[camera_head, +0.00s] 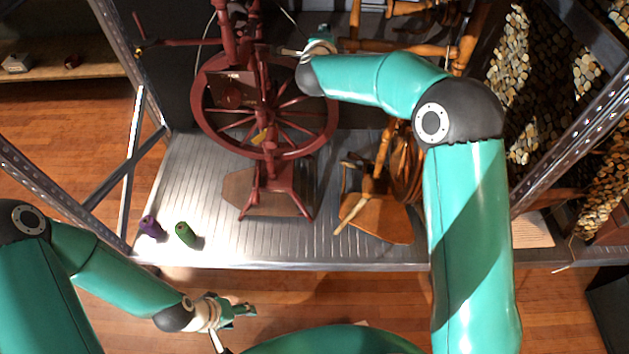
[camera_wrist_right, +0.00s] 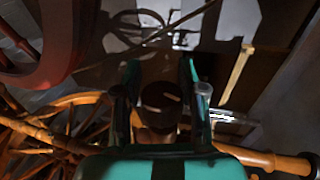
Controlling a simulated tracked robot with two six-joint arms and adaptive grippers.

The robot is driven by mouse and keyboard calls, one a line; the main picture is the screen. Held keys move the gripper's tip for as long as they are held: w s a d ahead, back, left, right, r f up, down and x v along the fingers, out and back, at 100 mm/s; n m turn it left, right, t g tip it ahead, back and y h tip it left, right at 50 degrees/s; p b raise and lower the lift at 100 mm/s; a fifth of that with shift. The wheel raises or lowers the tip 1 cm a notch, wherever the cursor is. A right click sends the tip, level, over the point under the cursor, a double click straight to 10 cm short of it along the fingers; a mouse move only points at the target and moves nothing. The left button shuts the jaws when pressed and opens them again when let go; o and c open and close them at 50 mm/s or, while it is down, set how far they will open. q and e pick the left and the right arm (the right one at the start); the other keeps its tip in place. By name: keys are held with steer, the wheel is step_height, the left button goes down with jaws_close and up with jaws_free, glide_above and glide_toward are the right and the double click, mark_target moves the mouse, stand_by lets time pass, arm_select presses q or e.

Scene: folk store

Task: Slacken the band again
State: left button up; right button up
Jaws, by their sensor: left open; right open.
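A dark red spinning wheel (camera_head: 322,137) stands upright on the ribbed metal shelf (camera_head: 185,165). I cannot clearly make out the band on its rim. My right gripper (camera_head: 320,36) is at the upper right of this wheel, mostly hidden behind its wrist. In the right wrist view its open fingers (camera_wrist_right: 160,82) stand on both sides of a dark brown rounded knob (camera_wrist_right: 160,105). I cannot tell whether they touch it. Part of a red wheel rim (camera_wrist_right: 62,48) passes at the upper left there. My left gripper (camera_head: 244,310) is open and empty, low in front of the shelf.
An orange-brown wooden spinning wheel (camera_head: 375,187) stands close to the right of the red one. A purple spool (camera_head: 150,227) and a green spool (camera_head: 185,234) are at the shelf's front left. Metal posts (camera_head: 135,45) bound the shelf. Stacked logs (camera_head: 510,60) are at right.

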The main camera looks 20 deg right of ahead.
steer(key=t+h+b, duration=0.1)
steer(key=t+b, duration=0.3)
steer(key=b, duration=0.3)
steer(key=r+t+h+b, duration=0.1)
steer(key=t+h+b, duration=0.1)
steer(key=b, duration=0.4)
steer(key=r+t+h+b, duration=0.1)
steer(key=t+b, duration=0.4)
steer(key=b, duration=0.2)
steer(key=shift+s+a+t+b, duration=0.1)
steer(key=shift+s+t+b, duration=0.15)
steer(key=shift+t+b, duration=0.1)
steer(key=shift+s+a+h, duration=0.1)
steer(key=shift+s+h, duration=0.05)
steer(key=shift+h, duration=0.15)
steer(key=v, duration=1.6)
step_height(320, 180, down, 10)
steer(key=w+a+n+g+y+p, duration=0.1)
steer(key=w+n+g+y+p, duration=0.1)
steer(key=n+g+y+p, duration=0.55)
steer(key=s+a+f+n+g+y+p, duration=0.1)
steer(key=s+f+n+g+y+p, duration=0.3)
steer(key=s+f+n+p, duration=0.2)
step_height(320, 180, down, 4)
steer(key=shift+s+a+r+g+p, duration=0.2)
steer(key=shift+s+g+p, duration=0.2)
steer(key=shift+p, duration=0.85)
